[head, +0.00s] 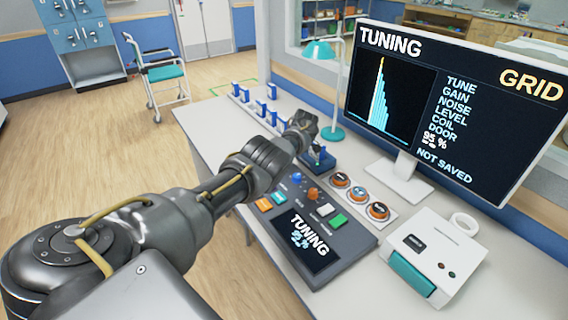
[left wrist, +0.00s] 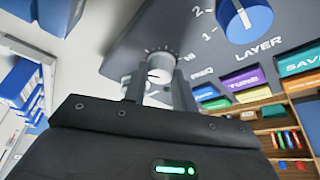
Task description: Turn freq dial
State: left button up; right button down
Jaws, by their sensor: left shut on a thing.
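The freq dial (left wrist: 160,66) is a small pale grey knob with tick marks around it on the dark console face, in the left wrist view. Part of a label ending in "REQ" shows beside it. My left gripper (left wrist: 159,84) is shut on the dial, one finger on each side. In the head view my left gripper (head: 304,130) reaches over the far end of the dark console (head: 345,240), and the dial is hidden there. The console's small screen (head: 308,240) reads TUNING 95 %. The monitor (head: 450,100) shows a tall peak, 95 % and NOT SAVED.
A blue layer knob (left wrist: 244,20) sits near the dial, with coloured buttons below it. A white box (head: 435,250) is further right. A teal lamp (head: 333,132) and several blue pieces (head: 261,107) stand behind.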

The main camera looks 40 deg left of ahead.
dwell(0.3)
pick_arm(q)
jog(key=o, duration=1)
jog(key=s+p+v, duration=0.1)
jog(key=p+v, duration=0.1)
jog(key=v, duration=0.8)
jog(key=shift+w+r+p, duration=0.3)
jog(key=shift+w+r, duration=0.1)
jog(key=shift+w, duration=0.1)
jog(key=shift+d, duration=0.2)
